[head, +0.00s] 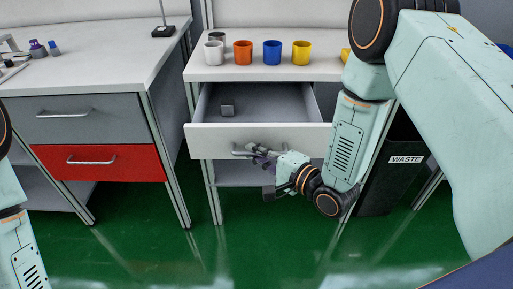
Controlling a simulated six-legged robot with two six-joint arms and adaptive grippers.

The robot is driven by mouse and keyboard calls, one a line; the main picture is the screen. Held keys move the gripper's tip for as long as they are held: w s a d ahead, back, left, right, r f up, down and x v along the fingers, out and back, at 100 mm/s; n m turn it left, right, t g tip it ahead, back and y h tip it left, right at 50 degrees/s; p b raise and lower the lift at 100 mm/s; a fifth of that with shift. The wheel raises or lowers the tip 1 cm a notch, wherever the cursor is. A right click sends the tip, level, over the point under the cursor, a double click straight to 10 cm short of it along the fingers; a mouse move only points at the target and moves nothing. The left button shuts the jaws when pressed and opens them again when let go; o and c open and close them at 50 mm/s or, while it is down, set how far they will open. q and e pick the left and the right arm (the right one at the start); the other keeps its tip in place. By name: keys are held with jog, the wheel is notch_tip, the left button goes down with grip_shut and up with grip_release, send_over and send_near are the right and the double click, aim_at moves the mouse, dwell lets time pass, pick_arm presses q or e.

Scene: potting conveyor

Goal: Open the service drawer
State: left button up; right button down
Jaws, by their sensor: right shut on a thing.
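The service drawer (215,143) is white and sits under the middle bench. My right gripper (258,158) is at the drawer front, shut on the bar handle (240,152). The gripper hides the right part of the handle. On the left, only part of my left arm shows at the picture's edge, and its gripper is out of view.
Several cups stand on the bench top (330,67) above the drawer, including an orange cup (243,52) and a blue cup (272,53). A dark waste bin (385,185) stands at the right. A left bench has a grey drawer (85,128) and a red drawer (110,168). Green floor in front is clear.

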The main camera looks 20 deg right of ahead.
jog(key=shift+s+a, duration=0.1)
jog(key=shift+s, duration=0.2)
dwell(0.4)
jog(key=c, duration=1.7)
grip_release()
jog(key=shift+s, duration=0.1)
jog(key=shift+v, duration=6)
jog(key=shift+f, duration=0.1)
